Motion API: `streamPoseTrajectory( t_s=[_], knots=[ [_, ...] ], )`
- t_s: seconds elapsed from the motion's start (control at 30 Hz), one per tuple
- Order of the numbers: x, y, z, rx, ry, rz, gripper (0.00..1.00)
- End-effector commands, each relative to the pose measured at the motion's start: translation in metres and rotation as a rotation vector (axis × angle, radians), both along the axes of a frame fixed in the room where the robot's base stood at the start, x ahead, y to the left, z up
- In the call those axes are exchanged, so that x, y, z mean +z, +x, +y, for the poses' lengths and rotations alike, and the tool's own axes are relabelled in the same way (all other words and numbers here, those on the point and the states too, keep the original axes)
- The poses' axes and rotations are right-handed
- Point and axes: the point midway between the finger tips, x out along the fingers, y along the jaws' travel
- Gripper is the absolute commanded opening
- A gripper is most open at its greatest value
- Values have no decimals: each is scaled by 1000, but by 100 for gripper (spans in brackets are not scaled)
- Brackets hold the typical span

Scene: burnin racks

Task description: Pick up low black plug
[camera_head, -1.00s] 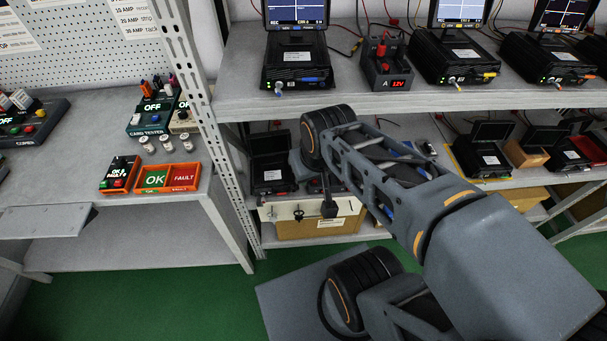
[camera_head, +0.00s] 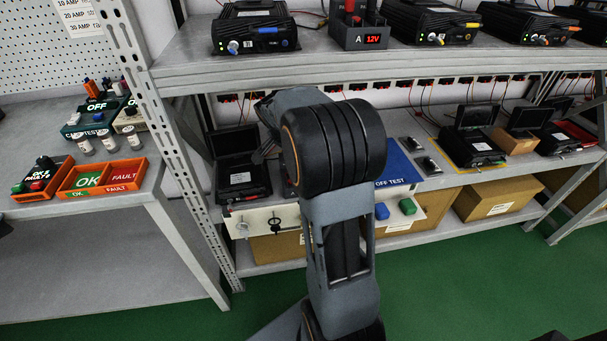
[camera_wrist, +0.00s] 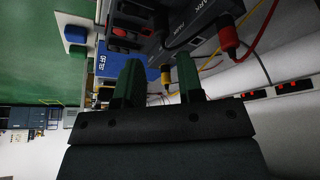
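My gripper (camera_wrist: 158,78) shows in the wrist view as two green fingers standing apart, with no object visibly held between them. A dark unit marked with "PARK" lettering (camera_wrist: 188,22) lies just beyond the fingertips. A red plug (camera_wrist: 228,38) with a red lead sits at its right, and a yellow plug (camera_wrist: 167,75) shows between the fingers. I cannot pick out the low black plug with certainty. In the head view my gripper is hidden behind my arm, which reaches into the lower shelf.
A black case with an open lid (camera_head: 240,178) stands left of my arm on the lower shelf. A blue mat (camera_head: 397,168) lies right of it. Further right are open black units (camera_head: 474,148). The upper shelf edge (camera_head: 400,68) runs above. Red sockets (camera_wrist: 294,86) line the wall.

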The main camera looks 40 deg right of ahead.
Motion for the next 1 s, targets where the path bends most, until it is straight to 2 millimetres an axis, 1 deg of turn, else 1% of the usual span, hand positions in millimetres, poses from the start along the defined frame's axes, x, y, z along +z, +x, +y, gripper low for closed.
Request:
streamPoseTrajectory(
  t_s=[0.2, 0.37, 0.7, 0.8, 0.97, 1.0],
  knots=[
    [-18, 3, -9, -32, -5, -12, 34],
    [-27, 3, -12, -31, -4, -12, 34],
    [-66, 6, -28, -30, -4, -11, 34],
    [-69, 7, -29, -30, -4, -12, 34],
    [-68, 7, -29, -30, -5, -12, 34],
    [-68, 7, -29, -30, -4, -12, 31]
  ],
)
